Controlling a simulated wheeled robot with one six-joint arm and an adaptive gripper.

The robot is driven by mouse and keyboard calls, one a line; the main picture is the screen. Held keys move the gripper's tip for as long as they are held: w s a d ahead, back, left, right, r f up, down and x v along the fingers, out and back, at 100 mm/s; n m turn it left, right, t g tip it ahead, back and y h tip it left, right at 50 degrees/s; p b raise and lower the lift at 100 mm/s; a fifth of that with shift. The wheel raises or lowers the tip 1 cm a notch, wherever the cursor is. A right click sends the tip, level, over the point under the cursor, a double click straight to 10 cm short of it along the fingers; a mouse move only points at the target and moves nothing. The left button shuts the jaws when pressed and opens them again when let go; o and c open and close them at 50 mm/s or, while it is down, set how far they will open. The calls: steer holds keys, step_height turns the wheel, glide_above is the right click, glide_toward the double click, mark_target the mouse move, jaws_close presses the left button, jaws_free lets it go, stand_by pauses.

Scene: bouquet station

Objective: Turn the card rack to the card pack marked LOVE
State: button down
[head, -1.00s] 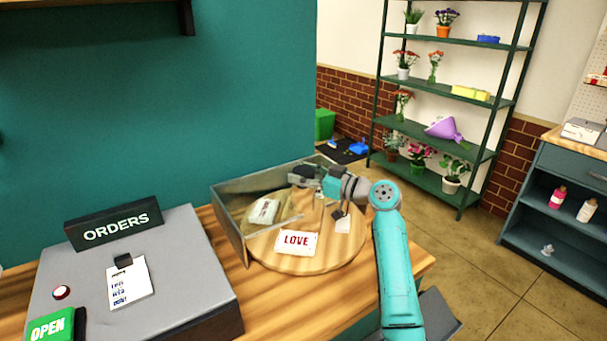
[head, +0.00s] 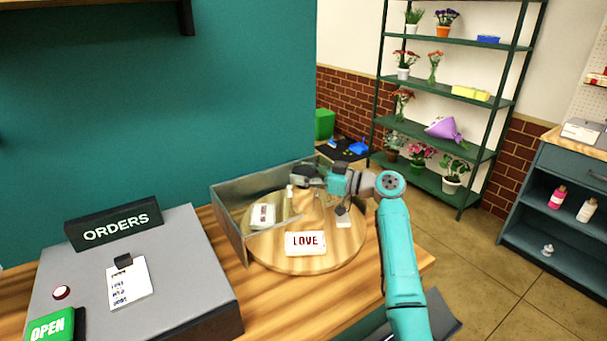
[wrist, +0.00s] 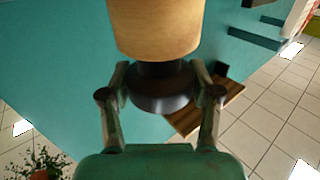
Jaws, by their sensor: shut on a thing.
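The card rack is a round wooden turntable (head: 285,262) on the counter. The card pack marked LOVE (head: 305,243), white with dark red letters, lies at its front edge, facing the head camera. Another white pack (head: 263,215) is at the left of the rack, and a partly hidden one (head: 344,218) is at the right. My gripper (head: 305,176) is over the back of the rack. In the wrist view my gripper (wrist: 160,78) is shut on a dark round knob (wrist: 160,100) beside a tan cylinder (wrist: 155,28). In the head view the gripper hides the hold.
A grey upright guard (head: 228,232) stands close around the rack's left and back. A grey orders box (head: 185,280) with a clip note is at the left. A plant shelf (head: 450,130) stands behind at the right. Open floor lies right of the counter.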

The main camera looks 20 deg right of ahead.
steer(key=shift+c, duration=1.1)
jaws_free()
steer(key=v, duration=1.2)
